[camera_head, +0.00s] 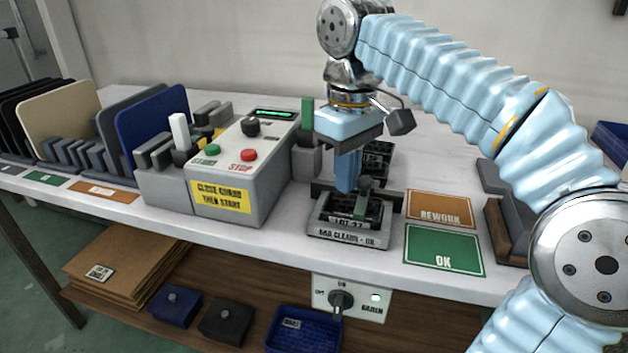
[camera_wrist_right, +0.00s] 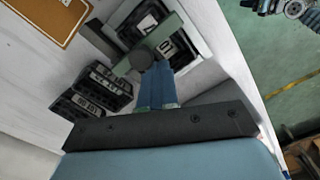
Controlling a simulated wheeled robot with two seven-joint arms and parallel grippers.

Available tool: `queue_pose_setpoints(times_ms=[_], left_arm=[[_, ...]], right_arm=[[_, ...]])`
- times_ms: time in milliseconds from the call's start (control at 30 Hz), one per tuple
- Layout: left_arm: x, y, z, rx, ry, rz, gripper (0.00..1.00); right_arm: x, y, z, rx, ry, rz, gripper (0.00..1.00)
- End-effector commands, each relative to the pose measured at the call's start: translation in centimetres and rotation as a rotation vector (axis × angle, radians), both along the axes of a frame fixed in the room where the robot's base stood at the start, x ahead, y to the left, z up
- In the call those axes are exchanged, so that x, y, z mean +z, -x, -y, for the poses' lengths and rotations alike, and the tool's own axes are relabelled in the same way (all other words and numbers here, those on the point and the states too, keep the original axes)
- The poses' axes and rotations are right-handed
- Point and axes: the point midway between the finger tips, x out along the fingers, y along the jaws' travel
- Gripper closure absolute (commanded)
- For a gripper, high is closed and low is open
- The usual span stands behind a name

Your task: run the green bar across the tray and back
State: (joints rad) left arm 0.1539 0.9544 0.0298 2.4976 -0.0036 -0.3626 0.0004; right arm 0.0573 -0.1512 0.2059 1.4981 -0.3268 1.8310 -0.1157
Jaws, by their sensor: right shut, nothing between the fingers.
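The green bar (camera_head: 360,207) lies across the tray and has a dark round knob (camera_head: 365,184). In the wrist view the green bar (camera_wrist_right: 172,50) crosses the tray (camera_wrist_right: 142,22) at a slant, and its knob (camera_wrist_right: 140,61) is close to my fingertips. My right gripper (camera_head: 346,188) is shut and empty, pointing down beside the knob; I cannot tell whether they touch. Its blue fingers also show in the wrist view (camera_wrist_right: 157,72).
A control box (camera_head: 243,165) with green and red buttons stands left of the fixture. An upright green piece (camera_head: 307,112) rises behind it. More black trays (camera_head: 378,153) sit behind my gripper. The orange REWORK mat (camera_head: 440,207) and green OK mat (camera_head: 443,249) lie bare at right.

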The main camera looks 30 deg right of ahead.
Motion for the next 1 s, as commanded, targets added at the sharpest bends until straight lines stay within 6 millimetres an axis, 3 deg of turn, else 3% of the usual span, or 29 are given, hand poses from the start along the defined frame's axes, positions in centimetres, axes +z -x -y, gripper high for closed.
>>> queue_pose_setpoints(times_ms=[1000], left_arm=[[-0.4,0.0,0.0,0.000,0.000,0.000,0.57]], right_arm=[[0.0,3.1,2.7,-0.001,0.000,0.001,1.00]])
